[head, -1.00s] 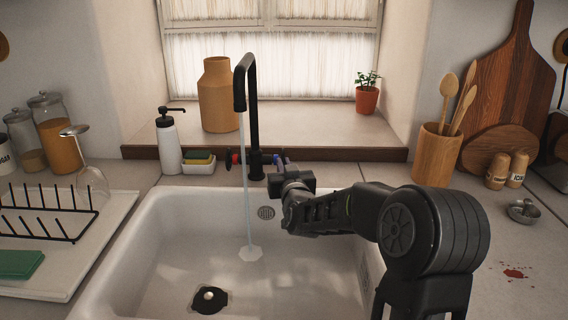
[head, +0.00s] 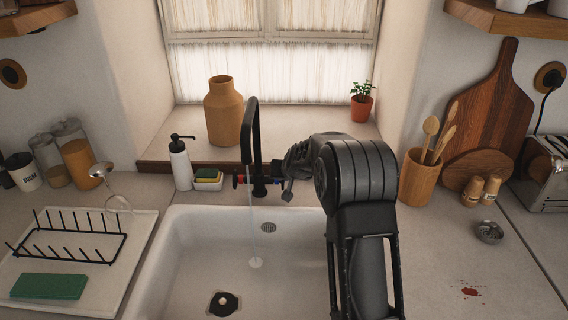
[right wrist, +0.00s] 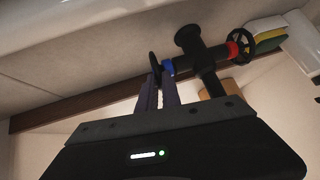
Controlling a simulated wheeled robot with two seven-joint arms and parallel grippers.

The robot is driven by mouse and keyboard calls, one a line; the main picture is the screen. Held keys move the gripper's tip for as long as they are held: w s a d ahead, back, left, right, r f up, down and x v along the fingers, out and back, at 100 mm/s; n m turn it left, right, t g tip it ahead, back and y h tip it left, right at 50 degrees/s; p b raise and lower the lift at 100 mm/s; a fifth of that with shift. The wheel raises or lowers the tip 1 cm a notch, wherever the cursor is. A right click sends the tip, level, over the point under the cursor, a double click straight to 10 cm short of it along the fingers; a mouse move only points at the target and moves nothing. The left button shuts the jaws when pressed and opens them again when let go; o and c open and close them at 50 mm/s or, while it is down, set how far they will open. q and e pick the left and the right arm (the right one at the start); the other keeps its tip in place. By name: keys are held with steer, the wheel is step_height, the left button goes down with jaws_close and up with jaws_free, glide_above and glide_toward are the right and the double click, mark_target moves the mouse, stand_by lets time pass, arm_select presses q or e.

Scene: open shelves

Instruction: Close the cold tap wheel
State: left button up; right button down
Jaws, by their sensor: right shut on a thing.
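The black tap (head: 254,140) stands behind the sink, and a thin stream of water (head: 251,230) runs from its spout into the basin. In the right wrist view, the cold tap wheel (right wrist: 154,60) is a dark disc beside a blue ring (right wrist: 168,68). The red-ringed wheel (right wrist: 239,42) is on the other side of the tap body. My right gripper (right wrist: 160,80) is shut on the cold tap wheel, its purple fingers at the rim. In the head view my right arm hides most of the gripper and that wheel. My left gripper is not in view.
The white sink (head: 180,250) is below. A soap bottle (head: 180,163) and a sponge holder (head: 208,181) stand left of the tap. A tan vase (head: 223,112) and a potted plant (head: 361,106) are on the sill. A utensil pot (head: 419,180) stands to the right.

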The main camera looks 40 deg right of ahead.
steer(key=shift+w+d+r+g+y, duration=0.15)
steer(key=shift+w+d+g+y, duration=0.1)
steer(key=shift+g+y, duration=0.3)
steer(key=shift+w+d+r+g+y, duration=0.1)
steer(key=shift+w+r+g+y, duration=0.2)
steer(key=shift+g, duration=0.45)
steer(key=shift+f, duration=0.15)
steer(key=c, duration=1.6)
jaws_free()
steer(key=shift+o, duration=0.2)
steer(key=b+v, duration=0.1)
steer(key=v, duration=0.6)
steer(key=shift+s+r+b, duration=0.2)
steer(key=shift+r+b, duration=0.15)
steer(key=shift+b, duration=0.05)
